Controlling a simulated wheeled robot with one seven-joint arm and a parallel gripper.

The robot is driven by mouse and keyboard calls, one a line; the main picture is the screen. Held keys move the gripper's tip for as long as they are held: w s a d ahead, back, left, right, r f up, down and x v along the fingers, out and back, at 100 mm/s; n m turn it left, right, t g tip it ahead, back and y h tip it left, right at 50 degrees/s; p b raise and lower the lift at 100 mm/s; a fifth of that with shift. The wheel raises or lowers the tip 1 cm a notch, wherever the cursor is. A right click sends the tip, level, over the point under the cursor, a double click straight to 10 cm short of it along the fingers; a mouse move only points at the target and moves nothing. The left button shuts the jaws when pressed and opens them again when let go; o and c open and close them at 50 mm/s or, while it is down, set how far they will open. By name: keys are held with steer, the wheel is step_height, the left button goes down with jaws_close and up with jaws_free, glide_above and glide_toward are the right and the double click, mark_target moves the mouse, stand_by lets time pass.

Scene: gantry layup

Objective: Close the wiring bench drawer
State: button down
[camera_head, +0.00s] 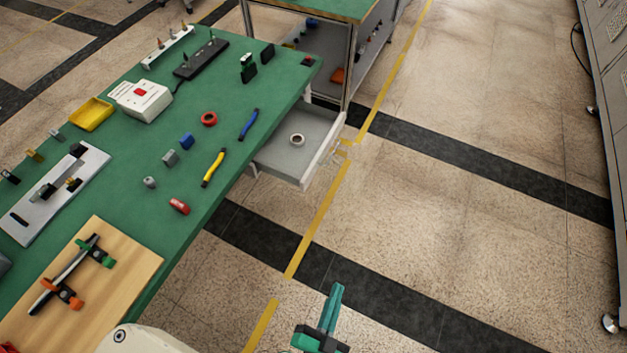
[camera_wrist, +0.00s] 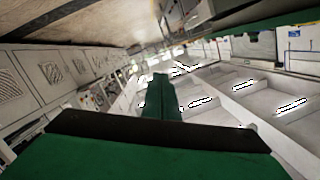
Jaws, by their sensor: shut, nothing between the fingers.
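The wiring bench (camera_head: 190,110) has a green top and stands at the left in the head view. A light handle shows at the drawer's front. My gripper (camera_head: 336,292) is at the bottom middle of the head view, in front of the drawer and apart from it. Its green fingers are together and hold nothing. The fingers also show in the wrist view (camera_wrist: 160,95); I cannot make out the drawer there.
Pliers, rolls, a yellow tray (camera_head: 91,114) and a white box (camera_head: 141,100) lie on the bench. A shelved bench (camera_head: 340,50) stands behind the drawer. Grey cabinets (camera_head: 607,60) line the right. The floor between is clear, with yellow and black stripes.

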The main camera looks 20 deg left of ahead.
steer(key=w+a+f+m, duration=0.3)
steer(key=w+a, duration=0.4)
steer(key=w, duration=0.4)
steer(key=w+a+f+m+y, duration=0.1)
steer(key=w+a+f+m, duration=0.2)
steer(key=w+a, duration=0.4)
steer(key=w+a+f+m+t+y, duration=0.1)
steer(key=w+a+f+m, duration=0.2)
steer(key=w+a, duration=0.4)
steer(key=w+m, duration=0.1)
steer(key=w, duration=0.7)
steer(key=shift+a+f+m, duration=0.15)
steer(key=shift+a+m, duration=0.25)
steer(key=shift+w, duration=0.15)
